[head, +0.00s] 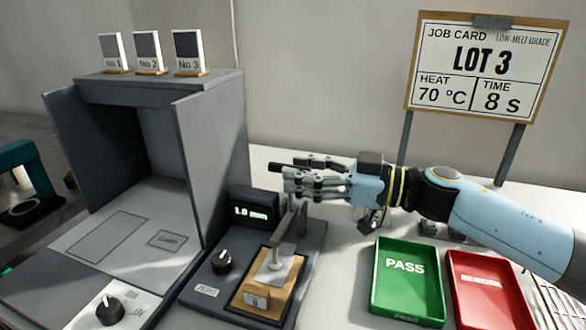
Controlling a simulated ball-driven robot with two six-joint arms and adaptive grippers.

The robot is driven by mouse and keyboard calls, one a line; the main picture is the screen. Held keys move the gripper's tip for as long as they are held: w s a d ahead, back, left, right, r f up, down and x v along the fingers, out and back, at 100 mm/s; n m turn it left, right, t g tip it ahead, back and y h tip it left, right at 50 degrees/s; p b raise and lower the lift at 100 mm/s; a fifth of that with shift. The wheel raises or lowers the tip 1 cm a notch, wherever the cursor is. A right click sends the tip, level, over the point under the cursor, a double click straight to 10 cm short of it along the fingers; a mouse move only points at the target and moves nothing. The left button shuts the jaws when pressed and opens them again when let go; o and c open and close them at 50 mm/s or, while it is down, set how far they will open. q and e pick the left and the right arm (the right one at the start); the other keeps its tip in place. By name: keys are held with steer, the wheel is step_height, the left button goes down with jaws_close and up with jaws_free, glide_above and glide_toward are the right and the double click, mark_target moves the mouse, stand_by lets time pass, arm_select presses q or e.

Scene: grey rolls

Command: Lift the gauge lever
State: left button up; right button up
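The gauge stands in the middle, with a dark display (254,211) reading 1.0 mm. Its grey lever (282,250) rises from above a wooden block (262,296) and a small grey sheet (279,271). My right gripper (290,179) reaches in from the right and lies level above the gauge, its fingers pointing left. The fingers overlap the upper end of the gauge in this view; I cannot tell whether they touch the lever or how far they are closed. My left gripper is not in view.
A grey open-fronted chamber (212,135) stands left of the gauge, with numbered cards on top. A green PASS tray (408,310) and a red tray (490,300) lie to the right.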

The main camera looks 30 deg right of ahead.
steer(key=shift+x, duration=0.95)
steer(key=shift+c, duration=0.5)
jaws_close()
